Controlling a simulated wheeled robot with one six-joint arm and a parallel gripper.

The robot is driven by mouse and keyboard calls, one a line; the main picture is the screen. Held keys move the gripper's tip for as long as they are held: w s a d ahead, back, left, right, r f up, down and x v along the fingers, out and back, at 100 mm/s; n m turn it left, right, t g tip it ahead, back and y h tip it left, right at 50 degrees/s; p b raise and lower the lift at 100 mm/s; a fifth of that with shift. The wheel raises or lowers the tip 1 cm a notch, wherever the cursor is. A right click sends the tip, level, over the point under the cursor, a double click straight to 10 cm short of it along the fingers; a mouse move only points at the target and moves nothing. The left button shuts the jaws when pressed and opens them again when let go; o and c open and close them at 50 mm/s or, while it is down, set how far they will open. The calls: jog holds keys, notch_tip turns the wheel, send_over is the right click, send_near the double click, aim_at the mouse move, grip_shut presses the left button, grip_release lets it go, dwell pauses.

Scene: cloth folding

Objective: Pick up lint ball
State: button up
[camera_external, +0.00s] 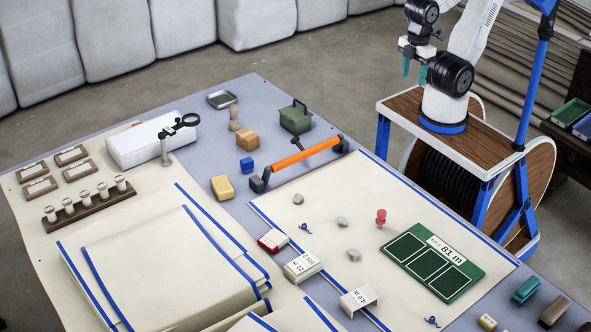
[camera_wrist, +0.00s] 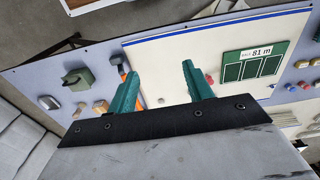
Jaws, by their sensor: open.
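Three small grey lint balls lie apart on the cream cloth (camera_external: 385,215): a far one (camera_external: 298,198), a middle one (camera_external: 342,222) and a near one (camera_external: 353,254). My gripper (camera_external: 414,72) is raised high near my base, well away from them, with its teal fingers apart and nothing between them. In the wrist view my gripper (camera_wrist: 160,70) is also open and empty, with the cloth (camera_wrist: 160,55) far below. A small grey speck (camera_wrist: 161,101) there may be a lint ball; the fingers or wrist may hide others.
On the cloth are a red pin (camera_external: 381,216), a green card (camera_external: 433,262) marked 81 m and blue thread bits (camera_external: 305,228). An orange-handled bar (camera_external: 305,154) lies at its far edge. Folded cloth stacks (camera_external: 165,265) stand left. The cloth's middle has free room.

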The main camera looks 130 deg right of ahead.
jog(key=w+a+f+g, duration=0.3)
jog(key=w+f, duration=0.5)
jog(key=w, duration=0.5)
jog(key=m+t, duration=0.1)
jog(key=t, duration=0.1)
send_over(342, 219)
jog(key=f, duration=1.7)
jog(key=shift+s+f, duration=0.15)
jog(key=shift+s, duration=0.2)
jog(key=shift+w+m+t, duration=0.3)
jog(key=shift+w, duration=0.05)
notch_tip(342, 219, down, 8)
jog(key=shift+r, duration=0.2)
grip_shut()
